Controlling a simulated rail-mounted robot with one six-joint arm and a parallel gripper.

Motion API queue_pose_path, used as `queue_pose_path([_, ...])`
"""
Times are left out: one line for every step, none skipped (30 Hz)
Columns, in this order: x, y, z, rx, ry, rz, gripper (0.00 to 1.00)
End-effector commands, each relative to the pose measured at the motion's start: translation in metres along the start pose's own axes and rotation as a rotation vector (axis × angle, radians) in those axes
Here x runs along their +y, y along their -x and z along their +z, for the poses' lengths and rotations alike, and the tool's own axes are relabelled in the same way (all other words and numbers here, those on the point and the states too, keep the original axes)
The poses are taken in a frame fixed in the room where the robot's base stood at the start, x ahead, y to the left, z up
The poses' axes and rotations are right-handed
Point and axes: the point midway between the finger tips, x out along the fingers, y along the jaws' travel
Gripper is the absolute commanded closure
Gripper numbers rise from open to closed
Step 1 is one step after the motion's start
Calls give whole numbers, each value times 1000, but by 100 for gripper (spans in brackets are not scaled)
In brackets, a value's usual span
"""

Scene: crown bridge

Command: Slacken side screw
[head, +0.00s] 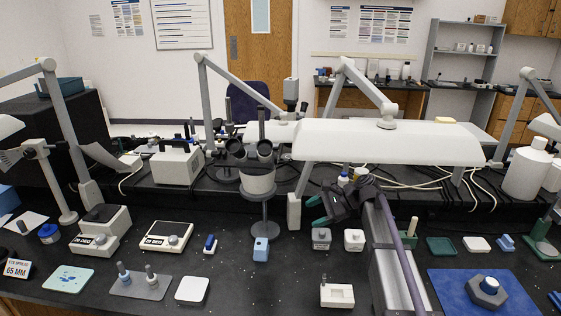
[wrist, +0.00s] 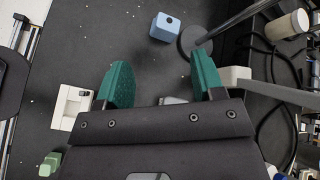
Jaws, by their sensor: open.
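My gripper (head: 318,210) has green fingers, spread apart and empty, over the bench right of the microscope. In the wrist view the open fingers (wrist: 160,64) point toward a light-blue block (wrist: 165,27) with a dark round spot on it. This block (head: 261,249) stands in front of the microscope base in the head view. I cannot make out a side screw on any of these.
The microscope (head: 258,180) and its round base (wrist: 192,42) stand close to the gripper. A blue mat (head: 450,300) with a grey nut-shaped holder lies right. A white lamp (head: 390,142) hangs above.

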Motion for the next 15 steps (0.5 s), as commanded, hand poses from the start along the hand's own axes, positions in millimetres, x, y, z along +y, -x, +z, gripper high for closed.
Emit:
queue_pose_path([-45,4,-11,-87,-96,-51,38])
queue_pose_path([-68,7,-12,-152,-166,-82,38])
queue_pose_path([-98,13,-14,-244,-260,-117,38])
queue_pose_path([-119,18,-15,-314,-328,-137,38])
queue_pose_path([-138,24,-16,-380,-389,-151,38])
queue_pose_path([-157,30,-17,-453,-454,-162,38])
queue_pose_path([-167,34,-16,-495,-491,-166,38])
queue_pose_path([-173,38,-16,-526,-517,-168,38])
queue_pose_path([-177,40,-14,-552,-539,-168,38])
queue_pose_path([-179,41,-14,-563,-548,-169,38])
queue_pose_path([-179,42,-13,-569,-554,-168,38])
queue_pose_path([-179,42,-12,-572,-556,-168,38])
queue_pose_path([-178,41,-12,-571,-556,-168,38])
queue_pose_path([-178,40,-11,-570,-555,-168,38])
queue_pose_path([-179,38,-9,-570,-555,-167,38])
